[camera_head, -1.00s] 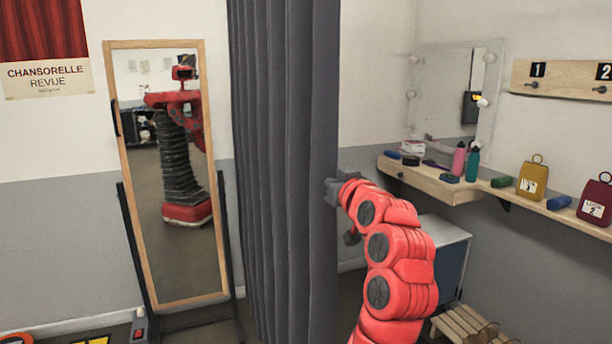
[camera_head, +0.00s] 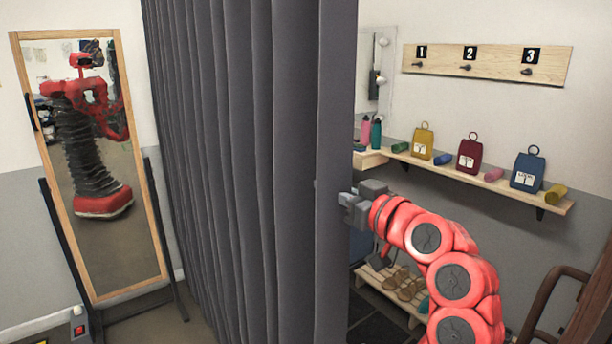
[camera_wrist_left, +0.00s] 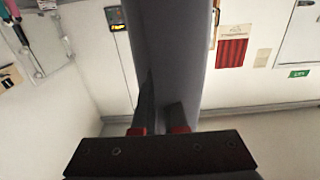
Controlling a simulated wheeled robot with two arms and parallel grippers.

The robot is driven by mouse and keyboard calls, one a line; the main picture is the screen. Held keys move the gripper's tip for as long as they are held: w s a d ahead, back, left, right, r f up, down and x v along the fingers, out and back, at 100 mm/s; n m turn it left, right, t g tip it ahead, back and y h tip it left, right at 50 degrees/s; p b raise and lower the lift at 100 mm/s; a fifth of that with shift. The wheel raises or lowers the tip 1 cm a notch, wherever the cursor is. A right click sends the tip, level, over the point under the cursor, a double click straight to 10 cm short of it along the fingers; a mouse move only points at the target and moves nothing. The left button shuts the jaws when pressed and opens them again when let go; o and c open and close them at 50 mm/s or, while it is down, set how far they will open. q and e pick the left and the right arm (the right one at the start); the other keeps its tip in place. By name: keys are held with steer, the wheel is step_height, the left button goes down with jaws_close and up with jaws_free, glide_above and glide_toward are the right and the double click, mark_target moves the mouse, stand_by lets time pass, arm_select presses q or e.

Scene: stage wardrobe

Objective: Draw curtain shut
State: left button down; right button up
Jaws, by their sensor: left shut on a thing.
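The dark grey curtain (camera_head: 230,170) hangs in vertical folds across the middle of the head view. Its right edge ends at about the centre-right, and the room beyond it is uncovered. My left gripper (camera_head: 352,207) is at that edge, shut on the cloth. In the left wrist view the curtain (camera_wrist_left: 165,55) runs into the jaws between the red-marked fingers (camera_wrist_left: 160,128). The fingertips are partly hidden by the cloth. My right gripper is not in view.
A tall wood-framed mirror (camera_head: 95,170) stands left of the curtain. Right of it are a wall shelf (camera_head: 480,183) with tagged bags and bottles, a hook board (camera_head: 487,63) and a low slatted rack (camera_head: 390,298) with shoes. A brown curved frame (camera_head: 560,310) stands at lower right.

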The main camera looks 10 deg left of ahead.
arm_select(q)
steer(key=shift+v, duration=2.5)
steer(key=shift+r, duration=0.1)
steer(key=c, duration=1)
jaws_free()
steer(key=shift+o, duration=0.2)
